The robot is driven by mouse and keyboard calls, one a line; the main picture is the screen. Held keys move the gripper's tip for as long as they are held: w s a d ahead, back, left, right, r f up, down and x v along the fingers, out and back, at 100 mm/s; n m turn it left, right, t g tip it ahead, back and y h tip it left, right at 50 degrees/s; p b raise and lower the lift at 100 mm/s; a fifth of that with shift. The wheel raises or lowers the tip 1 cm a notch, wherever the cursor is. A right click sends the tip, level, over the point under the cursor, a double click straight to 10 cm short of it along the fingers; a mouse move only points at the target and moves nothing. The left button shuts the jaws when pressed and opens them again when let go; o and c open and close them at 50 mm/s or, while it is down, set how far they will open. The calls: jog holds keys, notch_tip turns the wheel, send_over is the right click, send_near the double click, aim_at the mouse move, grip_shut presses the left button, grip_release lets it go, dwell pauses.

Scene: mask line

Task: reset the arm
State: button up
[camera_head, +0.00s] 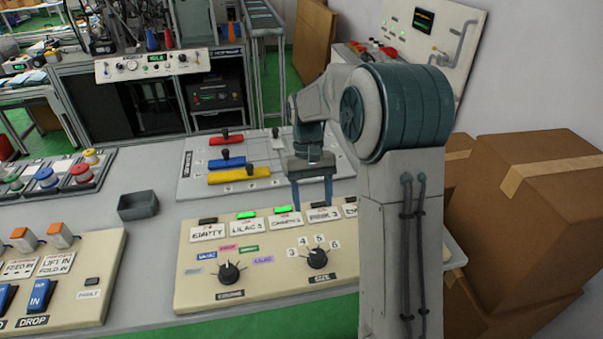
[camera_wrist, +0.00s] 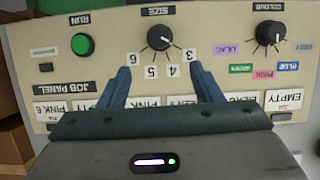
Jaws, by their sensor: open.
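My gripper (camera_head: 312,194) hangs from my arm over the back edge of the cream job panel (camera_head: 205,282), fingers pointing down. In the wrist view my gripper (camera_wrist: 160,82) has its two blue fingers spread apart with nothing between them. The panel looks upside down there. The size knob (camera_wrist: 159,38) lies beyond the fingertips, and the colour knob (camera_wrist: 269,33) is to the right. Both knobs also show in the head view, colour (camera_head: 229,272) and size (camera_head: 317,257). My arm hides the panel's right part in the head view; the green RUN button (camera_wrist: 82,44) shows in the wrist view.
A board with red, blue and yellow sliders (camera_head: 238,174) lies behind the panel. A small dark tray (camera_head: 138,205) stands left of it. Another panel (camera_head: 70,297) is at the front left. Cardboard boxes (camera_head: 530,225) stand at the right. Bare grey tabletop shows around the tray.

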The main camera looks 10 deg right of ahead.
jog(key=s+r+t, duration=0.3)
jog(key=s, duration=0.7)
jog(key=s+r+t, duration=0.2)
jog(key=s+t, duration=0.2)
jog(key=s, duration=0.6)
jog(key=shift+s+r, duration=0.15)
jog(key=shift+r, duration=0.25)
